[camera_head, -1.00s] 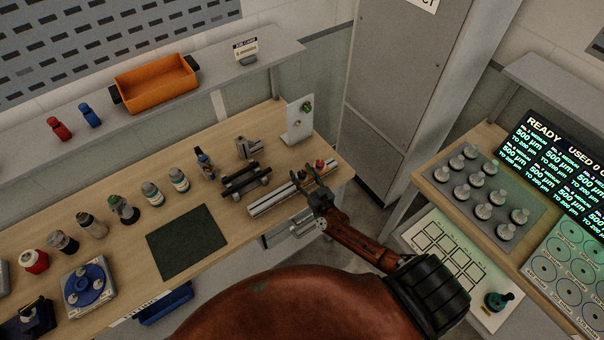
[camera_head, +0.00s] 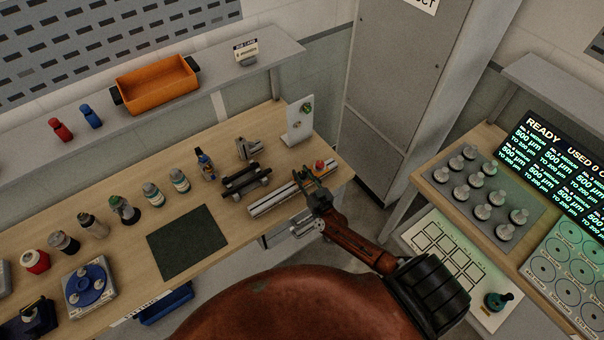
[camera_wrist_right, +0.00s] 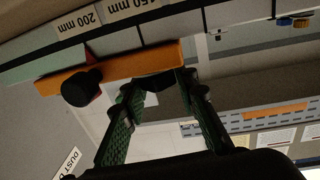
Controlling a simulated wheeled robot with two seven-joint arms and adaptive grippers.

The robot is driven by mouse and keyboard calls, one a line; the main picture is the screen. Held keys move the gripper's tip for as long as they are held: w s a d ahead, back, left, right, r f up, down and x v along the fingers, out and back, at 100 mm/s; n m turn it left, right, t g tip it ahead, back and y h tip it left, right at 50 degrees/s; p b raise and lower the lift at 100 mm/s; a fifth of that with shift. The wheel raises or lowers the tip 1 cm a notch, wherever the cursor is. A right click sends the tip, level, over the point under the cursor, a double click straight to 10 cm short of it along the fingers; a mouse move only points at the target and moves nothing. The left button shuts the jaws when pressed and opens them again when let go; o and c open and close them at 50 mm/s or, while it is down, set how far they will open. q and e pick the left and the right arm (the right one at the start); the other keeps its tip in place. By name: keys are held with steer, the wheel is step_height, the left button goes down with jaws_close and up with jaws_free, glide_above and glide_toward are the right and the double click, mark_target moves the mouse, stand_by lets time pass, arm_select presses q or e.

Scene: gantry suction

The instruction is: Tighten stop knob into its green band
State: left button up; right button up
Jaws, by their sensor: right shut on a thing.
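My right gripper (camera_head: 308,184) is at the near side of the grey rail (camera_head: 268,202), close to its right end. In the right wrist view, its two green-padded fingers (camera_wrist_right: 162,86) close at their tips on a dark knob (camera_wrist_right: 158,88) at the edge of an orange bar (camera_wrist_right: 125,68). I take this for the stop knob; its far side is hidden. A second round black knob (camera_wrist_right: 82,88) sits on the bar, left of the fingers. A pale green strip (camera_wrist_right: 38,70) and a red patch show beside the bar; I cannot read the knob's setting against a band. My left gripper is out of view.
A red-topped part (camera_head: 319,164) sits near the rail's right end. A dark clamp (camera_head: 246,181) and an upright pale plate (camera_head: 299,122) stand behind the rail. Several bottles line the bench left of them. A dark mat (camera_head: 187,243) lies clear in front.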

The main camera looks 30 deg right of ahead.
mark_target(302, 177)
steer(key=m+h+p, duration=0.1)
steer(key=p, duration=0.1)
steer(key=m+h+p, duration=0.1)
steer(key=h+p, duration=0.1)
steer(key=shift+r, duration=0.25)
steer(key=m+g+h+p, duration=0.1)
steer(key=h, duration=0.1)
steer(key=shift+w+f+m+h, duration=0.1)
steer(key=shift+m+h, duration=0.2)
steer(key=shift+f+m+g+h, duration=0.1)
steer(key=shift+m+g+h, duration=0.3)
steer(key=shift+m+h, duration=0.3)
steer(key=o, duration=1.2)
steer(key=shift+s+a+f, duration=0.1)
steer(key=shift+s, duration=0.1)
steer(key=v, duration=0.7)
steer(key=shift+s+a, duration=0.1)
